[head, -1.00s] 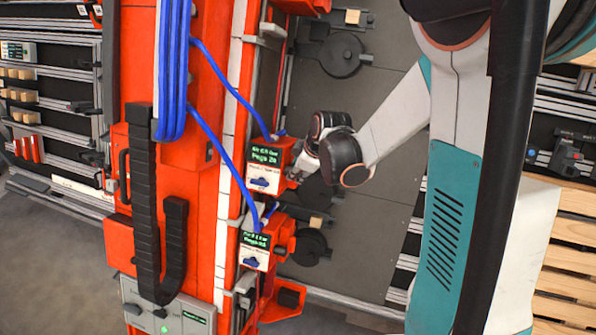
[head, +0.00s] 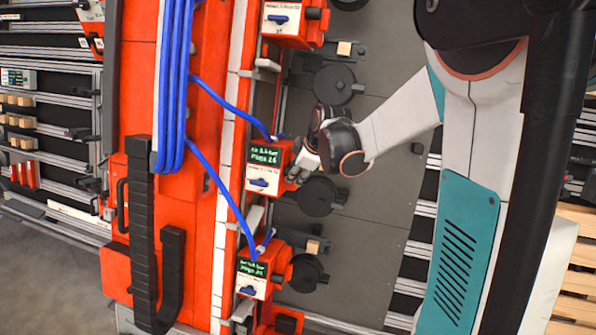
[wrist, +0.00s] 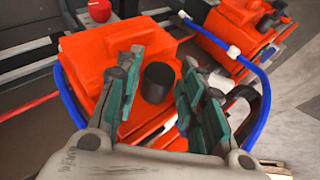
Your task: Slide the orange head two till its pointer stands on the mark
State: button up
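Three orange heads sit one above another on the upright rail: an upper head (head: 296,22), a middle head (head: 281,157) and a lower head (head: 279,262). The middle one, presumably head two, has a green-lettered display and a blue-marked label; its small text is hard to read. My gripper (head: 302,163) is at its right side. I cannot make out the pointer or the mark.
A blue cable (head: 230,108) runs to the middle head and another (head: 218,185) to the lower head. Black discs (head: 333,85) stand on the grey panel (head: 375,230) to the right.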

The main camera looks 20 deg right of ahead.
jog(key=shift+r, duration=0.1)
jog(key=v, duration=1.2)
jog(key=shift+s, duration=0.1)
